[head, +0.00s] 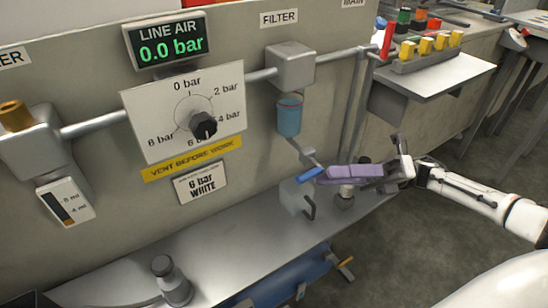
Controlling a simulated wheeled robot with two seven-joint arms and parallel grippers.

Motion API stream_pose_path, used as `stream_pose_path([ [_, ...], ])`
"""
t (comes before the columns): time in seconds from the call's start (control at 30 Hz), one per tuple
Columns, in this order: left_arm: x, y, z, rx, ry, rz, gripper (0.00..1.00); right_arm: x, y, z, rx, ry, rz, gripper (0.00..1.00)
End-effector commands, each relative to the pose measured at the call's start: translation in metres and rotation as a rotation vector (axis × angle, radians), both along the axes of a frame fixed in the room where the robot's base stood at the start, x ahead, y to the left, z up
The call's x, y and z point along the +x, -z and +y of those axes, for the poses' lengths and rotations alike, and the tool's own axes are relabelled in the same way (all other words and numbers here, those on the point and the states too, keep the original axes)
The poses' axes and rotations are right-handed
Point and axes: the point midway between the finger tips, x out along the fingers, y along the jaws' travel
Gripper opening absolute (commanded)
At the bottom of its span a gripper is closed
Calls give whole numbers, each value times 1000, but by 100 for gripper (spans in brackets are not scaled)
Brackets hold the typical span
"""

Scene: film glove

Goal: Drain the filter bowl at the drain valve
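The filter bowl (289,117) is a blue translucent cup with a red line near its top, hanging under the grey filter housing (290,66). A thin drain tube (300,152) runs down from it to the drain valve's blue lever (310,174). A pale translucent jug (296,199) with a dark handle stands below the lever. My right gripper (325,176) comes in from the right with long purple-covered fingers. Their tips are close beside the blue lever; I cannot tell if they touch or grip it. My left gripper is not in view.
The line air display (169,43) reads 0.0 bar above a dial with a black knob (203,126). A grey bottle-like item (170,281) stands on the metal shelf (240,262). A side shelf (436,82) with colored fittings is at right. The shelf's middle is clear.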

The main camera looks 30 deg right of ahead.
Motion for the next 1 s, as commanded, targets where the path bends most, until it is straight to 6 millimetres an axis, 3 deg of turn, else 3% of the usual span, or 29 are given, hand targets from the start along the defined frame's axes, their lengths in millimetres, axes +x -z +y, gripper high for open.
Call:
stream_pose_path([
  [0.17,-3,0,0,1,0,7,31,3,-4,13,-1,-3,0,31],
  [0.6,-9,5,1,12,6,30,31,21,-20,84,1,-2,0,31],
  [1.0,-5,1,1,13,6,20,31,25,-22,98,-1,0,1,31],
])
